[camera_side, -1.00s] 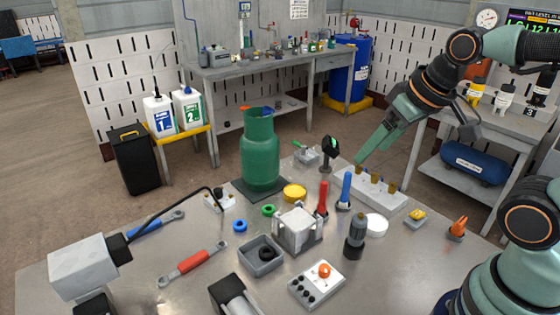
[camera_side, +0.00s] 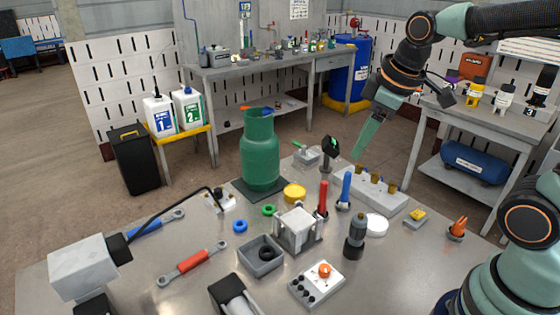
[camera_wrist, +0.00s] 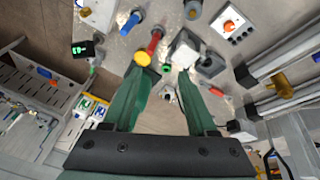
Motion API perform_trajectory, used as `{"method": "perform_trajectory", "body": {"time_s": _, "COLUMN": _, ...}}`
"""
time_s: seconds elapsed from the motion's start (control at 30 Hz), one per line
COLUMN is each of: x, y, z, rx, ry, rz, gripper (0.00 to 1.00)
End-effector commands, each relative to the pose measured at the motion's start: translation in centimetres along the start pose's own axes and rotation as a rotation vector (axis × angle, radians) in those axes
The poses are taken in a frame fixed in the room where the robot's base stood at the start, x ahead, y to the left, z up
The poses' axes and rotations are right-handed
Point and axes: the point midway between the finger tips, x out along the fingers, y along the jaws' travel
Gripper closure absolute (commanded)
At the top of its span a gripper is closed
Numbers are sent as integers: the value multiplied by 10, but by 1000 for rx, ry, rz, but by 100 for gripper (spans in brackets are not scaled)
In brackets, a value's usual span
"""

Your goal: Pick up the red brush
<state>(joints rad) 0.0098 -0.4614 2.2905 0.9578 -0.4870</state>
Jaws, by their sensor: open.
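The red brush (camera_side: 323,197) stands upright, handle up, beside a pale block-shaped fixture on the metal table in the side view. Its bristles cannot be made out. In the wrist view the red handle (camera_wrist: 153,43) shows just beyond the finger tips, toward the left finger. My gripper (camera_side: 358,154) is in the air, above and to the right of the red brush in the side view, with its fingers pointing down. In the wrist view my gripper (camera_wrist: 162,70) has its two fingers spread apart with nothing held between them.
A blue upright handle (camera_side: 346,188) stands close to the right of the red brush. The pale fixture (camera_side: 297,229) is at its left. A white block with brass knobs (camera_side: 372,190) lies to the right. A green cylinder (camera_side: 260,155) stands behind left. The table's front left is more open.

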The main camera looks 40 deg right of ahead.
Motion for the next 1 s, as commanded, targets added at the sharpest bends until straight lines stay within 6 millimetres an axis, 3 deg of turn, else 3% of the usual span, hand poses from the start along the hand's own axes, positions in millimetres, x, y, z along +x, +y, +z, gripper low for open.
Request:
{"method": "perform_trajectory", "body": {"time_s": 0.3, "x": 48, "y": 26, "z": -36, "rx": -690, "ry": -142, "rz": -153, "gripper": 42}}
{"method": "perform_trajectory", "body": {"time_s": 0.5, "x": 84, "y": 36, "z": -48, "rx": -1048, "ry": -170, "rz": -272, "gripper": 42}}
{"method": "perform_trajectory", "body": {"time_s": 0.7, "x": 102, "y": 40, "z": -52, "rx": -1219, "ry": -168, "rz": -332, "gripper": 42}}
{"method": "perform_trajectory", "body": {"time_s": 1.0, "x": 140, "y": 33, "z": -39, "rx": -1238, "ry": -169, "rz": -343, "gripper": 42}}
